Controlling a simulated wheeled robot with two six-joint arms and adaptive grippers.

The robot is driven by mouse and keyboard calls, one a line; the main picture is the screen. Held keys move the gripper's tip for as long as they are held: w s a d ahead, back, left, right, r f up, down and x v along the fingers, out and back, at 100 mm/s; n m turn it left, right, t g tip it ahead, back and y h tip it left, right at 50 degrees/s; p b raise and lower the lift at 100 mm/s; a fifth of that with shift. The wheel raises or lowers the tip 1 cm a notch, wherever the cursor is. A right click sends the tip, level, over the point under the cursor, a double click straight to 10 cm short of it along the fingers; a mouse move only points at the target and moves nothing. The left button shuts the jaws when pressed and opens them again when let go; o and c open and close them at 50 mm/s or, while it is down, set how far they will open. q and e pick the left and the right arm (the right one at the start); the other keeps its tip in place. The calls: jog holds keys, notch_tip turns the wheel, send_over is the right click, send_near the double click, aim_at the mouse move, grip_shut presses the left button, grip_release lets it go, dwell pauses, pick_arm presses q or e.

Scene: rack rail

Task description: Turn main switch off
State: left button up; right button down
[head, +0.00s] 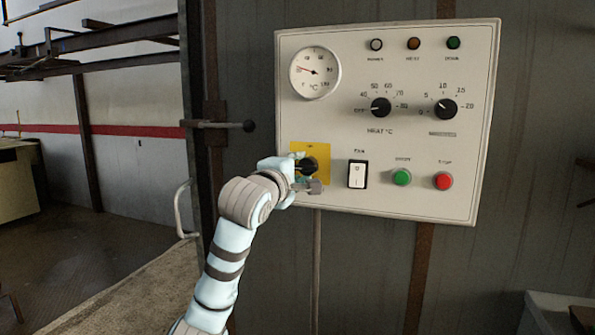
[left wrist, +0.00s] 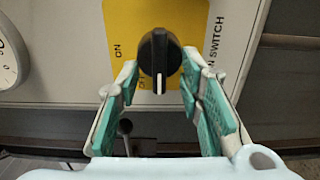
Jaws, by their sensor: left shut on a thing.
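The main switch is a black rotary knob (head: 309,165) on a yellow plate (head: 298,149) at the lower left of the grey control panel. The left wrist view shows the knob (left wrist: 158,52) close up, with a white pointer line toward the bottom of that picture. There, ON is printed sideways to its left; a second label beside the pointer is too small to read surely. My left gripper (head: 306,177) is shut on the knob, its teal-padded fingers on either side. In the head view it partly hides knob and plate. My right gripper is out of view.
The panel (head: 335,120) also carries a round gauge (head: 315,72), two dials, several lamps, a white rocker switch (head: 357,174), a green button (head: 401,177) and a red button (head: 443,181). A horizontal lever (head: 225,125) sticks out left of the panel.

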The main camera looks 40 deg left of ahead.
pick_arm(q)
jog(key=o, duration=1.1)
jog(key=shift+o, duration=0.2)
jog(key=v, duration=1.2)
